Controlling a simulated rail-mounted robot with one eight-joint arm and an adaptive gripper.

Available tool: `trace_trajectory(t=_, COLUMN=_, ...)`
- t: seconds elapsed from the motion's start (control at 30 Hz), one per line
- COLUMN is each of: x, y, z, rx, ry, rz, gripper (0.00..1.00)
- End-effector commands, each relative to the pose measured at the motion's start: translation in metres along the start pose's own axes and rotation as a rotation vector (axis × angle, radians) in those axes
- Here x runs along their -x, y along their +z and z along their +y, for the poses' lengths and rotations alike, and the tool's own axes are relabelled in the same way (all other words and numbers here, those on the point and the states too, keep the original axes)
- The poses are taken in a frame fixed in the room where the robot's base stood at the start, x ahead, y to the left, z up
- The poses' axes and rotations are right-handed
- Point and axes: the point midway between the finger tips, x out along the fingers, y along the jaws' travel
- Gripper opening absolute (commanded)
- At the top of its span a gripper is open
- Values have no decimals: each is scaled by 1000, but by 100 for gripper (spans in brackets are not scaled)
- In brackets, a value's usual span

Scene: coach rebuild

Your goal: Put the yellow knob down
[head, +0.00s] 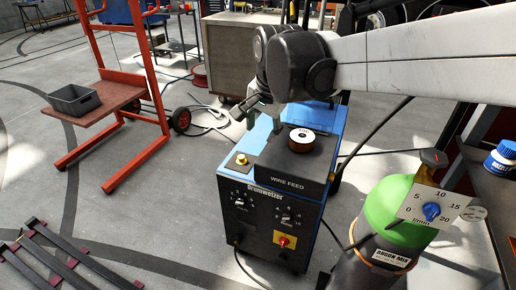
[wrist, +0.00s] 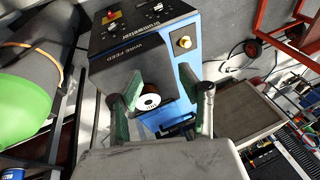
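The yellow knob (head: 241,159) stands on the blue top of the welding machine (head: 275,215), at its front left beside the black wire-feed box. It also shows in the wrist view (wrist: 184,42), beyond the fingertips and right of the wire-feed box. My gripper (head: 249,110) is above the machine's back left part, apart from the knob. In the wrist view its green-padded fingers (wrist: 162,105) are wide apart, with nothing held between them.
A wire spool (head: 301,140) sits on the wire-feed box (head: 291,166). A green-topped gas cylinder (head: 394,208) with a flow dial stands at right. A red trolley (head: 150,60) with a grey bin (head: 74,100) is at left.

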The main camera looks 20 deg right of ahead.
Motion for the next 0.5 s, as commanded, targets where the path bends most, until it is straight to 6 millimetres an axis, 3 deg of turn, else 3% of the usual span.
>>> trace_trajectory(t=0.2, x=22, y=38, z=45, rx=273, ry=-56, rz=62, gripper=38)
trace_trajectory(t=0.5, x=28, y=86, z=102, rx=642, ry=-104, rz=171, gripper=38)
